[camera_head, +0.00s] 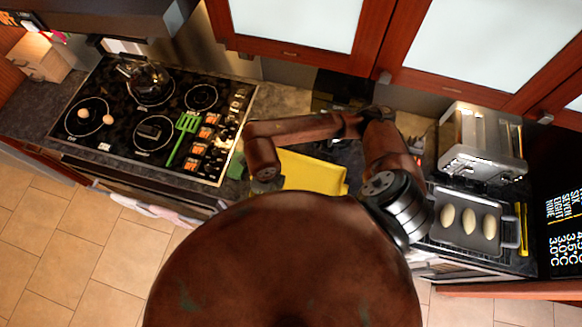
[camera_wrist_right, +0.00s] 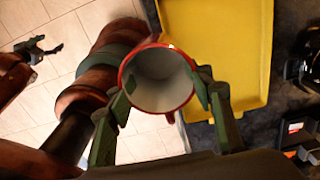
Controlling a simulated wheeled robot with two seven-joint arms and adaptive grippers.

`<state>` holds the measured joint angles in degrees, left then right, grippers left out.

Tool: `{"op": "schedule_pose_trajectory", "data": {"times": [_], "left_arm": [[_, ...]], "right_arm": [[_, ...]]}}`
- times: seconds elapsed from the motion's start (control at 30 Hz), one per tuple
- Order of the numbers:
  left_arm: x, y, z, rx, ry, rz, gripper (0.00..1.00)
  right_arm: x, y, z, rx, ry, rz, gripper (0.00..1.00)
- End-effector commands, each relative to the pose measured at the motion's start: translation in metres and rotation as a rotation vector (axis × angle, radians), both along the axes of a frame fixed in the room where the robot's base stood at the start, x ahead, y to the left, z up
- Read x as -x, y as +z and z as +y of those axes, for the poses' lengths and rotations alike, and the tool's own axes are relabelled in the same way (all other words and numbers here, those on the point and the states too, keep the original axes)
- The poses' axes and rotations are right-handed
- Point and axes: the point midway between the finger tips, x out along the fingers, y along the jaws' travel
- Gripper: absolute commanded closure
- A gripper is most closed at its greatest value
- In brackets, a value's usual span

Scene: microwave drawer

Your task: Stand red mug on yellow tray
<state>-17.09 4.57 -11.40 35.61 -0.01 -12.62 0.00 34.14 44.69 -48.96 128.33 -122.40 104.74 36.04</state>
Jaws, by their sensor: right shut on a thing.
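The red mug (camera_wrist_right: 155,72), white inside, is held in my right gripper (camera_wrist_right: 163,90), whose green fingers close on it from both sides. Its open mouth faces the wrist camera. The yellow tray (camera_wrist_right: 222,45) lies beside the mug, to its right, and the mug overlaps the tray's left edge in the picture. In the head view the tray (camera_head: 312,172) lies on the counter under my right arm, and the mug is hidden there. My left gripper (camera_wrist_right: 42,48) shows small at the upper left of the wrist view, its fingers apart and empty.
A stove (camera_head: 150,115) with a kettle (camera_head: 148,80) and a green spatula (camera_head: 182,136) is left of the tray. At the right are a toaster (camera_head: 482,140) and a pan (camera_head: 466,222) holding three pale oval pieces. Cabinets (camera_head: 300,22) hang above the counter.

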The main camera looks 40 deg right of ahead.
Motion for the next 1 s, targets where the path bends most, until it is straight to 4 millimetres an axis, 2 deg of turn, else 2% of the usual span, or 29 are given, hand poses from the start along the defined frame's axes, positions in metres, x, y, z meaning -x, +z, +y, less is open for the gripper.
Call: {"op": "schedule_pose_trajectory", "data": {"times": [0.4, 0.5, 0.6, 0.87, 1.0], "left_arm": [[0.012, -0.025, 0.002, -0.002, 0.001, 0.016, 0.36], [0.010, -0.038, 0.001, -0.002, 0.001, 0.014, 0.36], [0.007, -0.046, 0.001, -0.001, 0.000, 0.010, 0.36], [0.001, -0.052, 0.000, 0.000, -0.001, 0.001, 0.36], [0.001, -0.060, 0.000, 0.000, -0.001, 0.001, 0.36]], "right_arm": [[-0.055, -0.045, -0.074, 0.005, -0.014, 0.002, 0.86], [-0.063, -0.067, -0.085, 0.003, -0.011, 0.003, 0.86], [-0.071, -0.081, -0.093, 0.001, -0.009, 0.002, 0.86], [-0.079, -0.093, -0.103, 0.001, -0.006, -0.001, 0.86], [-0.082, -0.109, -0.108, 0.000, -0.006, 0.004, 0.86]]}}
